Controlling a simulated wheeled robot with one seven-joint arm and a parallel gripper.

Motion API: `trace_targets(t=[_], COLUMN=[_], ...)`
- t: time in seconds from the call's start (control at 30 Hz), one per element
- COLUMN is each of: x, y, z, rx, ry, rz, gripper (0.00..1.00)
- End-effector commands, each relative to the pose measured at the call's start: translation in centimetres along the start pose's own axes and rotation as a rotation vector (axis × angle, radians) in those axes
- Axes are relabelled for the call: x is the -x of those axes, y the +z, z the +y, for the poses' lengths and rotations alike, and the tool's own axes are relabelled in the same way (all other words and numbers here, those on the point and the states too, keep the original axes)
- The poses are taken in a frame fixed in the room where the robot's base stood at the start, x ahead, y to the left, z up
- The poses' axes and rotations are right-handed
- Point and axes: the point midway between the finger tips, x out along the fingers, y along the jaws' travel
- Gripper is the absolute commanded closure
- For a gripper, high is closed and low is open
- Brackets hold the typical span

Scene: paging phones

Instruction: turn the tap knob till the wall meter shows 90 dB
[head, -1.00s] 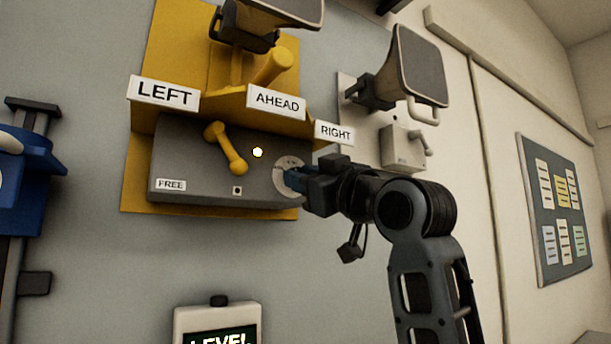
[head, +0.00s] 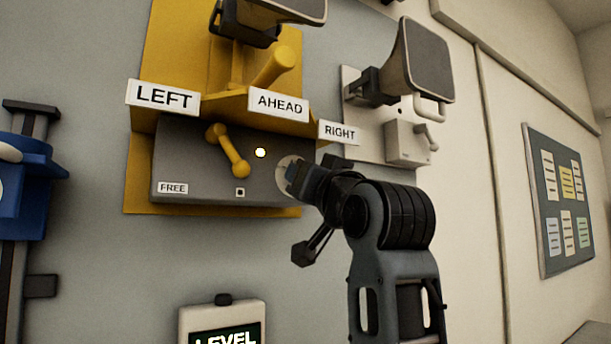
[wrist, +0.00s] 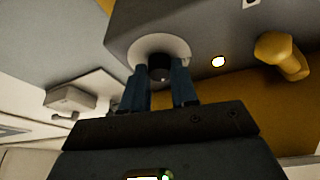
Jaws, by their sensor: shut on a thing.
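The tap knob (wrist: 160,72) is a small dark knob on a pale round plate (wrist: 178,46), at the right end of the grey box. My gripper (wrist: 160,88) is shut on the knob, with its blue fingers on either side of it. In the head view my gripper (head: 291,176) covers the knob and most of the plate. The wall meter (head: 222,322) is at the bottom edge of the head view. Only its top and the word LEVEL show; its reading is cut off.
The grey box (head: 200,165) carries a yellow lever (head: 227,150), a lit lamp (head: 260,153) and a FREE label. Yellow horn mounts and LEFT, AHEAD and RIGHT signs stand above. A grey horn (head: 422,65) and small white box (head: 408,143) are on the right.

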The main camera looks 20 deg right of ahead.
Motion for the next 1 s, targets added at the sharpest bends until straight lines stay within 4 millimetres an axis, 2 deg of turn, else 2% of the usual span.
trace_targets(t=[0.47, 0.5, 0.73, 1.0], x=[0.0, 0.0, 0.0, 0.2], y=[0.16, 0.16, 0.08, 0.07], z=[0.06, 0.06, 0.03, 0.02], rx=[-0.009, -0.009, -0.009, -0.009], ry=[0.006, 0.006, 0.005, 0.004], rz=[-0.004, -0.004, -0.002, 0.0], gripper=[1.0, 0.68, 0.46, 0.46])
